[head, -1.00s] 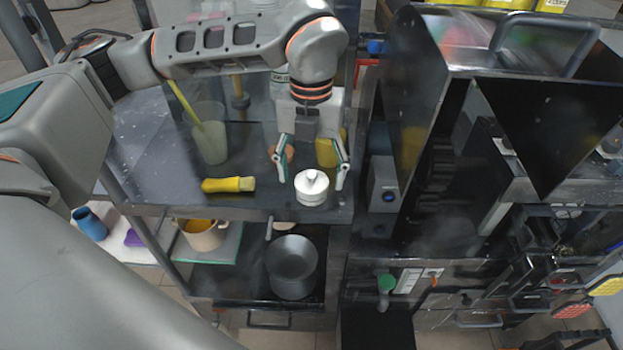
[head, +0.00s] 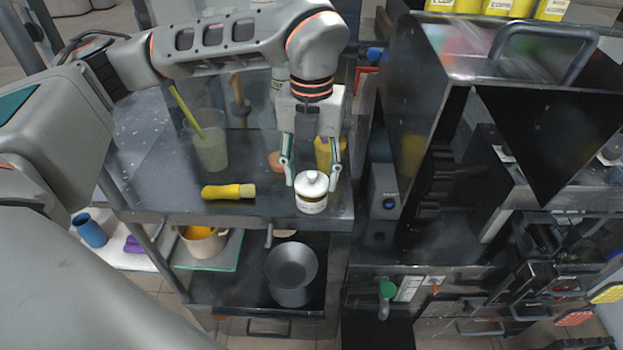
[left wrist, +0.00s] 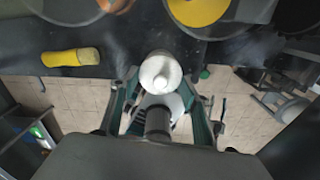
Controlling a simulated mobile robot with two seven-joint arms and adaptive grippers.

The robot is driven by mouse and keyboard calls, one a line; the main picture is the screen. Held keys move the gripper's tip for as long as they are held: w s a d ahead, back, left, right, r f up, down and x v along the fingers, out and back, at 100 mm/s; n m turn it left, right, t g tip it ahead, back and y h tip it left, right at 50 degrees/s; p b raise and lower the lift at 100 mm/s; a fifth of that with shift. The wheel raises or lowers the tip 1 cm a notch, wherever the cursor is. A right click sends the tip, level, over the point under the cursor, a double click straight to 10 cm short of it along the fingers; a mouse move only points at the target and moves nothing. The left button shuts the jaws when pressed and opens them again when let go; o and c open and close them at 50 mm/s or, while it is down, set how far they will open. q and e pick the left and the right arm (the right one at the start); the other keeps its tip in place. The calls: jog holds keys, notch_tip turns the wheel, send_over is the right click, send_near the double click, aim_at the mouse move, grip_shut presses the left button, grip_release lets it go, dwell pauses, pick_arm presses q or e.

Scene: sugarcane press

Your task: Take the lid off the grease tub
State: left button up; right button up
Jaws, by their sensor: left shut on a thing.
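The grease tub (head: 312,207) is a small white pot near the front edge of the dark counter. Its white knobbed lid (head: 312,181) is above it, with a brownish band showing between lid and body; the lid looks slightly raised. My left gripper (head: 312,184) points down with its fingers on either side of the lid, shut on it. In the left wrist view the round lid (left wrist: 160,72) sits between the fingertips. The tub's body is mostly hidden there. My right gripper is not in view.
A yellow-handled brush (head: 228,191) lies left of the tub. A yellow container (head: 324,153) stands behind the gripper, and a clear cup (head: 211,150) stands further left. The dark press (head: 425,150) rises to the right.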

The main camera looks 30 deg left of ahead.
aim_at(312, 175)
pick_arm(q)
notch_tip(312, 175, up, 18)
jog(key=shift+r, duration=0.15)
dwell(0.5)
